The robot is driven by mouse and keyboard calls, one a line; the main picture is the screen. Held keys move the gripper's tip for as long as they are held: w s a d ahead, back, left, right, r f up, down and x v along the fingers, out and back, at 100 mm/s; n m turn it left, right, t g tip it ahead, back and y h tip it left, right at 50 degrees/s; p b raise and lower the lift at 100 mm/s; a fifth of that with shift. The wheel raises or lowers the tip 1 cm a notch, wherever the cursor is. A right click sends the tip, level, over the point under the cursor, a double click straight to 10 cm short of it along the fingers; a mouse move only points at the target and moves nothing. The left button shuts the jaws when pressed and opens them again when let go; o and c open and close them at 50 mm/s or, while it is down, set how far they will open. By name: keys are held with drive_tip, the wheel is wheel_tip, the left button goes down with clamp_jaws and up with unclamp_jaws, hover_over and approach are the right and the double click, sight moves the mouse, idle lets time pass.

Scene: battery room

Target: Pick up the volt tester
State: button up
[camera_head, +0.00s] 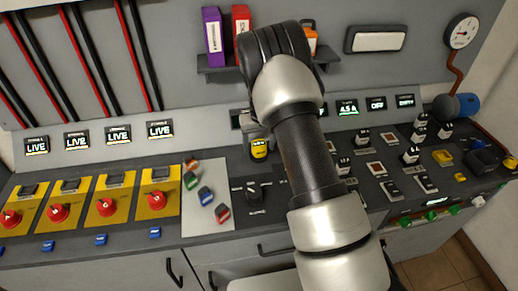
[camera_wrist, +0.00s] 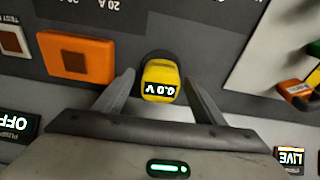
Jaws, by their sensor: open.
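The volt tester is a small yellow device with a dark top and a display reading "0.0 V". In the wrist view the volt tester (camera_wrist: 160,80) sits between the two fingers of my gripper (camera_wrist: 159,82). The gripper is open, with a visible gap on each side of the tester. In the head view the volt tester (camera_head: 259,149) stands at the back of the dark console, just left of my arm. My arm hides most of the gripper there.
An orange block (camera_wrist: 75,58) lies beside the gripper in the wrist view. A pale mat (camera_head: 208,219) with several small coloured items lies left of the tester. Yellow panels with red knobs (camera_head: 107,207) line the left. A shelf (camera_head: 215,65) with binders hangs behind.

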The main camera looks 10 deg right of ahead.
sight(259, 143)
drive_tip(key=c, duration=1.2)
drive_tip(key=shift+r, duration=0.1)
drive_tip(key=shift+c, duration=0.2)
wheel_tip(259, 143, up, 10)
drive_tip(key=shift+f+b, duration=0.1)
drive_tip(key=shift+b, duration=0.2)
